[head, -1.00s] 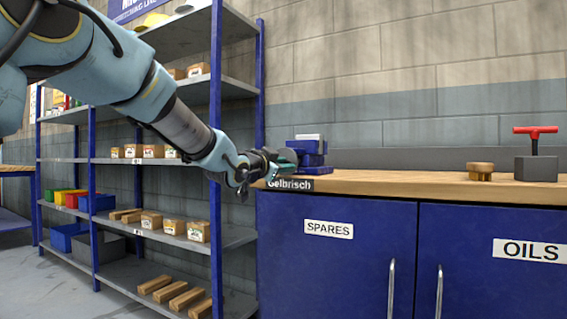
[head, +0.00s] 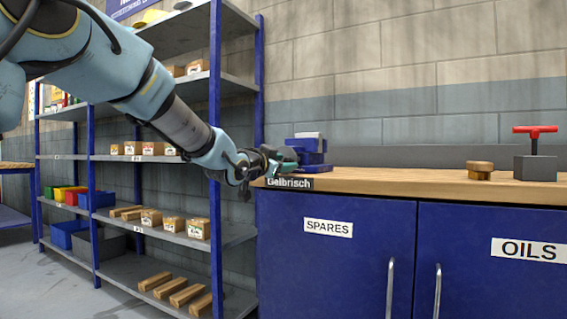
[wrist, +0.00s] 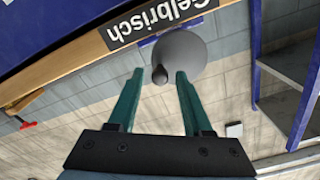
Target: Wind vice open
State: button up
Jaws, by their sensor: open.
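The blue vice (head: 307,147) stands on the left end of the wooden bench top, with a pale piece at its top. In the wrist view a round grey disc (wrist: 187,52) with a small dark knob (wrist: 160,75) faces me in front of the bench edge; it looks like the vice's handwheel. My gripper (head: 284,163) is at the vice's left side. In the wrist view its two green fingers (wrist: 160,73) are open, one on each side of the knob. I cannot tell whether either finger touches it.
The bench (head: 400,180) has blue cupboard doors and a "Gelbrisch" label (head: 290,183) at its corner. Shelving (head: 216,150) stands close behind my arm.

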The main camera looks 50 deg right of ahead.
jog(key=m+b, duration=1.4)
jog(key=m, duration=0.6)
jog(key=shift+w+m, duration=0.1)
jog(key=shift+m, duration=0.3)
jog(key=m+b, duration=0.1)
jog(key=m, duration=0.3)
jog(key=shift+r+m+b, duration=0.1)
jog(key=shift+m+b, duration=0.2)
jog(key=shift+b, duration=0.05)
grip_shut()
